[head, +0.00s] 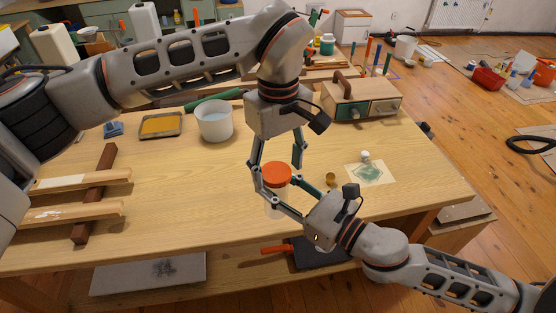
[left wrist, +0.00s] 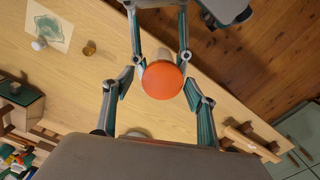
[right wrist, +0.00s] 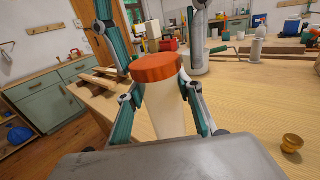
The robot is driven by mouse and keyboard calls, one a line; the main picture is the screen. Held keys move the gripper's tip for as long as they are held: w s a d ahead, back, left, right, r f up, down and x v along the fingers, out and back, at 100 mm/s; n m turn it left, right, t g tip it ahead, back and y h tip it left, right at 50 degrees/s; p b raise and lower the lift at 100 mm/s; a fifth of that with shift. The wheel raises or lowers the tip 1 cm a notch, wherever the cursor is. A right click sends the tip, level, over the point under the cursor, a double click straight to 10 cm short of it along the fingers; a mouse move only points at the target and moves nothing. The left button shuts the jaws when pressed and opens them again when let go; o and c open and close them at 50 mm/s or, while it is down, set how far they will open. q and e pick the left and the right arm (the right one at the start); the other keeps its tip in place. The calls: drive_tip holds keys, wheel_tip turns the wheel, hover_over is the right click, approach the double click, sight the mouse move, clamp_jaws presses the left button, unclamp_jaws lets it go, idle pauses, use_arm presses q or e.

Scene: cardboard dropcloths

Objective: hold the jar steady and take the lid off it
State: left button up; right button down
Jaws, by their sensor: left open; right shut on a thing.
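The jar (head: 274,206) is a tall pale cylinder standing upright on the wooden table. Its orange-red lid (head: 276,174) sits on top; it also shows in the left wrist view (left wrist: 162,80) and the right wrist view (right wrist: 156,67). My right gripper (head: 279,196) is shut on the jar's body, with its fingers on both sides of it below the lid, as the right wrist view shows (right wrist: 165,100). My left gripper (head: 278,168) points down from above, its fingers open and spread around the lid, with gaps between them and the lid in the left wrist view (left wrist: 163,90).
A white bucket (head: 214,122) and a yellow tray (head: 160,125) stand at the back left. A wooden box (head: 361,98) stands at the back right. A brass knob (head: 331,179) and a green-stained sheet (head: 371,173) lie right of the jar. Wooden strips (head: 85,196) lie at left.

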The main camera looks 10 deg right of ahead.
use_arm(q)
drive_tip(key=c, duration=1.2)
drive_tip(key=shift+o, duration=0.2)
use_arm(e)
drive_tip(key=shift+a+r, duration=0.1)
